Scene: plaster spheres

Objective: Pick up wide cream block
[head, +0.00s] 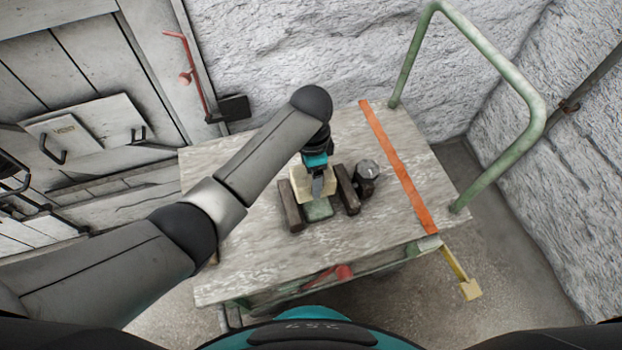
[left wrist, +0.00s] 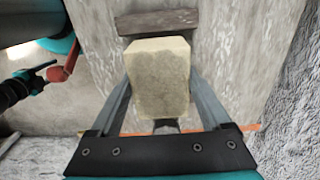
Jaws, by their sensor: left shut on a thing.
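The wide cream block (head: 299,186) is at the middle of the cart top, partly hidden behind my left gripper in the head view. My left gripper (head: 318,192) points down and is shut on the block. In the left wrist view the cream block (left wrist: 160,80) sits between the two grey fingers (left wrist: 160,98), with one on each side. I cannot tell whether its underside touches what is below. A small black and teal part at the left edge of the wrist view looks like my right gripper (left wrist: 46,66); its jaws are too small to read.
Dark bars stand left (head: 291,206) and right (head: 347,190) of the block, with a green piece (head: 318,210) between them. A dark round item (head: 367,171) is beside the right bar. An orange strip (head: 398,165) crosses the cart top (head: 265,260). A green handle (head: 500,75) rises at right.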

